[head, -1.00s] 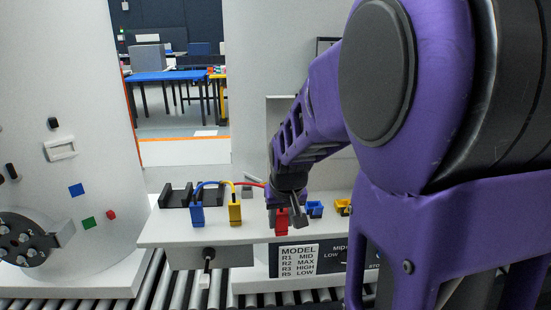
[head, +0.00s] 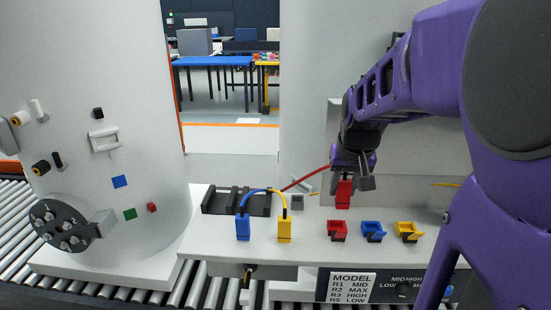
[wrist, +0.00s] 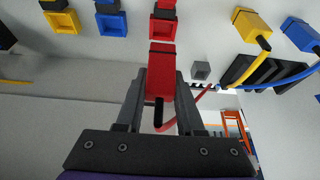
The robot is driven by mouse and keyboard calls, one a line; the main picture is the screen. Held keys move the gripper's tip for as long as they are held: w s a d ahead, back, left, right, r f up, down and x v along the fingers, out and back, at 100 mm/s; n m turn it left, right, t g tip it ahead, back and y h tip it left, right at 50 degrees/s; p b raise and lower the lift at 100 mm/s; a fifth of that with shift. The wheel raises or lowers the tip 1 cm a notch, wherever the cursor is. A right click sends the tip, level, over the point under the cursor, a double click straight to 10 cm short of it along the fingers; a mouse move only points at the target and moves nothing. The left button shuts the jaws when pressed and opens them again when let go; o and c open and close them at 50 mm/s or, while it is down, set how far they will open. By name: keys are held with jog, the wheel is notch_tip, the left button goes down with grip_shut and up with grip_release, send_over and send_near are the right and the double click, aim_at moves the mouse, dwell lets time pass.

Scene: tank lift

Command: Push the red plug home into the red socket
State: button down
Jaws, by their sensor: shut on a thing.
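My gripper (head: 350,172) is shut on the red plug (head: 343,193) and holds it up above the white bench top. In the head view the plug shows higher than the red socket (head: 338,231), with white surface visible between them. In the wrist view the plug (wrist: 160,68) sits between my fingers, and the red socket (wrist: 162,27) lies just beyond it, roughly in line. The wrist view does not clearly show the size of that gap. A red cable (head: 305,179) trails left from the plug.
The blue socket (head: 373,232) and yellow socket (head: 408,232) stand right of the red one. The blue plug (head: 242,228) and yellow plug (head: 284,230) stand upright on the left, with cables arching above them. A black rack (head: 225,201) lies behind them. A large white tank (head: 90,130) stands further left.

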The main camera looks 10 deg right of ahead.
aim_at(340, 208)
jog(key=shift+f, duration=0.1)
jog(key=shift+f+b, duration=0.65)
jog(key=shift+f, duration=2.15)
jog(key=shift+w+t+b, duration=0.25)
jog(key=shift+t+b, duration=0.45)
jog(key=shift+b, duration=1.25)
jog(key=shift+d+r+t+h+b, duration=0.15)
jog(key=shift+t+h+b, duration=0.15)
jog(key=shift+b, duration=0.45)
jog(key=shift+f+b, duration=0.9)
jog(key=shift+f, duration=0.15)
jog(key=shift+c, duration=2.2)
grip_release()
jog(key=shift+r, duration=0.1)
